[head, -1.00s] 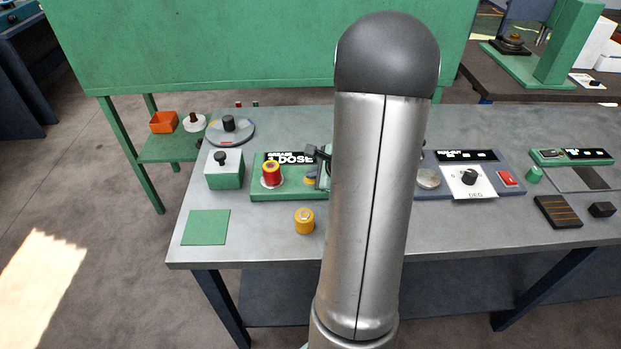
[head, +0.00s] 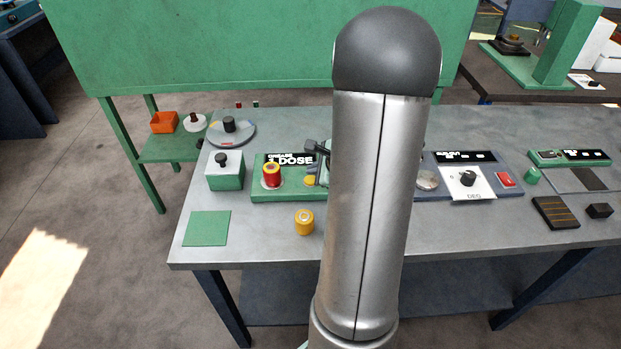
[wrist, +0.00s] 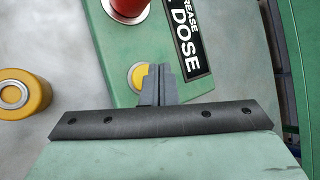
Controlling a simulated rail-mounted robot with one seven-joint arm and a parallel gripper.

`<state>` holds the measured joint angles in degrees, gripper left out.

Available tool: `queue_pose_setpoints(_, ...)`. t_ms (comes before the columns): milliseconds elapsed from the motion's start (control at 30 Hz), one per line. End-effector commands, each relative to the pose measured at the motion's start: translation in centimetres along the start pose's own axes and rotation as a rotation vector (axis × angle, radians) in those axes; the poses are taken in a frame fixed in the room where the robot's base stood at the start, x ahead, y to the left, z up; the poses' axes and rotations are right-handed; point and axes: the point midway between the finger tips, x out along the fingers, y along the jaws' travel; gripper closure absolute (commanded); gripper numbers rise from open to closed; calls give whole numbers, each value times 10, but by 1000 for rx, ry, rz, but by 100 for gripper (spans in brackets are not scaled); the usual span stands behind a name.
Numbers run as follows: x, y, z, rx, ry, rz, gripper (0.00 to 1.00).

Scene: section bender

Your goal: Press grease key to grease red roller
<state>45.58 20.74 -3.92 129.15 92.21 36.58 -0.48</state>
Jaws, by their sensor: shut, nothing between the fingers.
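The red roller (head: 271,176) stands upright on a peg on the green grease unit (head: 262,194), which has a black "GREASE 1 DOSE" label (head: 290,159). In the wrist view the roller (wrist: 124,8) shows at the top edge. The grease key is a round yellow button (head: 310,181) on the unit, right of the roller. My gripper (wrist: 153,70) is shut and empty, its fingertips over the right part of the yellow key (wrist: 136,78). I cannot tell whether they touch it. In the head view my arm hides much of the gripper.
A yellow roller (head: 304,222) stands on the bench in front of the unit. A green box with a black knob (head: 224,172) is to the left, behind a green square mat (head: 206,229). A grey panel with a dial (head: 467,179) and red button (head: 505,179) is to the right.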

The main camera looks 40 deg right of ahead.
Motion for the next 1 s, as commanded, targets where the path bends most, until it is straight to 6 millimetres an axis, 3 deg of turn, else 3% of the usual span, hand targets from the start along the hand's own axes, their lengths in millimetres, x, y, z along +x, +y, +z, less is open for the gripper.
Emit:
queue_pose_setpoints(433, -32, -24, 23, -1, 0, -1, 100)
queue_pose_setpoints(1000, -32, -23, 23, 0, 0, 0, 100)
